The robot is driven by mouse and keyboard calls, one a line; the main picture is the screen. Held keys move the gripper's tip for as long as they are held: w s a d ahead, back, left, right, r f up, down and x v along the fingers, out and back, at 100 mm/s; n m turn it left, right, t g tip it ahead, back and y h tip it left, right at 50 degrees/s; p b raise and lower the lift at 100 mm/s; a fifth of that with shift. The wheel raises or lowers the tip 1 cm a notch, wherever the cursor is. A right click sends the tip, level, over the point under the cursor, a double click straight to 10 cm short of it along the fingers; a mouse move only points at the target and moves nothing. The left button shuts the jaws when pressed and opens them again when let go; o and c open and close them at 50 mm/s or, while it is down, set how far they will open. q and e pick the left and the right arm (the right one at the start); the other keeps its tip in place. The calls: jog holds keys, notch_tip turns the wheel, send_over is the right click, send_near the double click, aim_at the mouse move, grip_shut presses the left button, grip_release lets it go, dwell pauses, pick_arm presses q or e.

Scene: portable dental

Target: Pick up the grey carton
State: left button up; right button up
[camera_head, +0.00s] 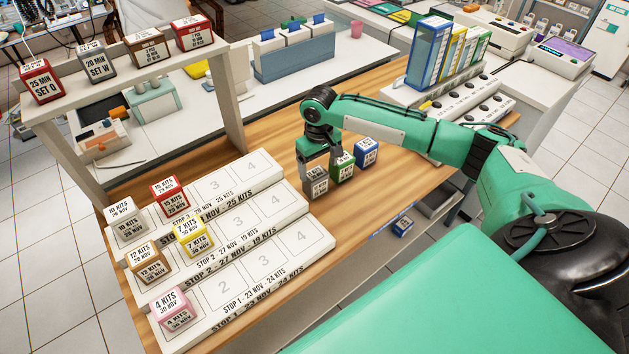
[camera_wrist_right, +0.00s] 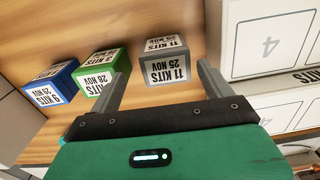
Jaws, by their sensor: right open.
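The grey carton (camera_head: 317,182), labelled 11 KITS 25 NOV, stands on the wooden counter at the left end of a short row. In the right wrist view the grey carton (camera_wrist_right: 166,62) lies ahead of the jaws, between the lines of the two fingers. My right gripper (camera_head: 319,160) is open above the carton, its fingers pointing down on either side of its top. In its wrist view the open fingers (camera_wrist_right: 163,82) hold nothing; I cannot tell whether they touch it. My left gripper is not in view.
A green carton (camera_head: 342,167) stands close beside the grey one, then a blue carton (camera_head: 366,151). Stepped white racks (camera_head: 270,262) with several cartons are to the left. A shelf (camera_head: 120,73) with boxes stands at back left. Blue and yellow binders (camera_head: 428,55) stand behind my arm.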

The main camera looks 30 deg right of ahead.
aim_at(316, 182)
jog(key=shift+w+a+f+p, duration=0.1)
jog(key=shift+f+p, duration=0.15)
jog(key=shift+f, duration=0.9)
jog(key=shift+a+f+p, duration=0.15)
jog(key=shift+f+p, duration=0.05)
jog(key=shift+f, duration=1)
jog(key=shift+w+a+f+p, duration=0.1)
jog(key=shift+f+p, duration=0.15)
jog(key=shift+f, duration=0.9)
jog(key=c, duration=1.1)
